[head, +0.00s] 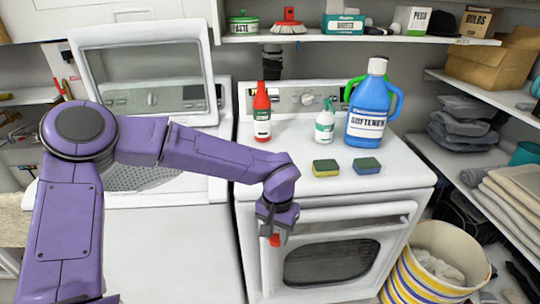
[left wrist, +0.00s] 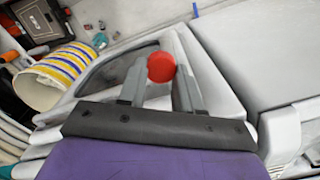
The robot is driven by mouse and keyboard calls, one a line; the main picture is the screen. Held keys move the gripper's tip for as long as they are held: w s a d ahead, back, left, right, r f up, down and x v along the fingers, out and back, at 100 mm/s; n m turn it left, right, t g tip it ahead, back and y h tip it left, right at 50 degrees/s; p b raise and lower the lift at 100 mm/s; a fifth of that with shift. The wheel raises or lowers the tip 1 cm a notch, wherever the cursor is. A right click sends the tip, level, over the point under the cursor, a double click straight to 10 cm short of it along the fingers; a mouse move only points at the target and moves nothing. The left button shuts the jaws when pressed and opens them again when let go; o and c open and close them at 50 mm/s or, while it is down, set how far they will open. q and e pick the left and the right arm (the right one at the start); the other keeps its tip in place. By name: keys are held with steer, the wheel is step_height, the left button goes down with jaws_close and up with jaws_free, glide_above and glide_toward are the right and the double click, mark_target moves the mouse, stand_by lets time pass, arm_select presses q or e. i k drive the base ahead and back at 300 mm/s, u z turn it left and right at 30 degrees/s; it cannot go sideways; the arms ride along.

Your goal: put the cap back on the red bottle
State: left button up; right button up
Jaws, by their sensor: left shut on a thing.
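The red bottle (head: 262,112) stands upright on top of the white dryer, at the back left, with a white label. Its top narrows to a red tip; I cannot tell the details of its neck. My left gripper (head: 274,236) hangs in front of the dryer's front face, below the top edge. It is shut on a small red cap (head: 275,240). In the left wrist view the round red cap (left wrist: 161,68) sits between the two grey fingertips (left wrist: 160,75). My right gripper is not in view.
A white spray bottle (head: 325,122), a blue softener jug (head: 370,105), a yellow-green sponge (head: 326,168) and a blue-green sponge (head: 367,165) stand on the dryer (head: 405,172). An open-lidded washer (head: 160,225) is at left. A striped basket (head: 408,278) is at lower right.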

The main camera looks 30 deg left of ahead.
mark_target(262, 106)
steer(key=k, duration=0.35)
steer(key=z, duration=1.1)
steer(key=i, duration=1.05)
steer(key=u, duration=2.7)
